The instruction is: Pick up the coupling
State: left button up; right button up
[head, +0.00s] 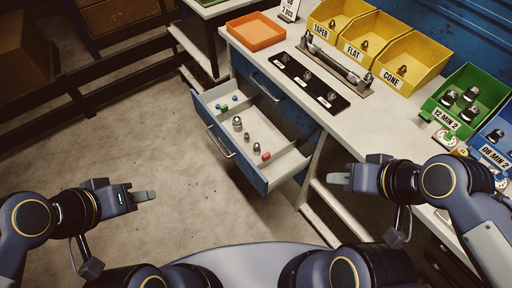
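Several pieces could be the coupling, and I cannot tell which is meant. Metal fittings (238,124) stand in the open drawer (283,167), with small red, green and blue pieces. Dark metal fittings (471,94) lie in the green bin (484,77) labelled "12 MIN 2" at the right. More sit in the blue bin (495,156) labelled "08 MIN 2", partly cut off. My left gripper (145,196) is over the floor, left of the drawer. My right gripper (339,179) is right of the drawer, near the bench front. Both seem empty; their finger gaps cannot be made out.
Yellow bins labelled TAPER (323,33), FLAT and CONE stand along the bench back. A metal bar fixture (337,62) and a black labelled strip (306,82) lie before them. An orange tray (256,32) is at the left end. The drawer juts out over open floor.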

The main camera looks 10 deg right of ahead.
aim_at(246, 137)
jog(key=i+j+z, duration=0.25)
jog(key=i+j, duration=0.15)
jog(key=j, duration=0.2)
jog(key=i+j+z, duration=0.15)
jog(key=j, duration=0.2)
jog(key=i+j+z, duration=0.15)
jog(key=j, duration=0.2)
jog(key=i+j+z, duration=0.15)
jog(key=j, duration=0.2)
jog(key=i+j+z, duration=0.1)
jog(key=j, duration=0.3)
jog(key=i+j+z, duration=0.15)
jog(key=j, duration=0.25)
jog(key=i+l, duration=0.05)
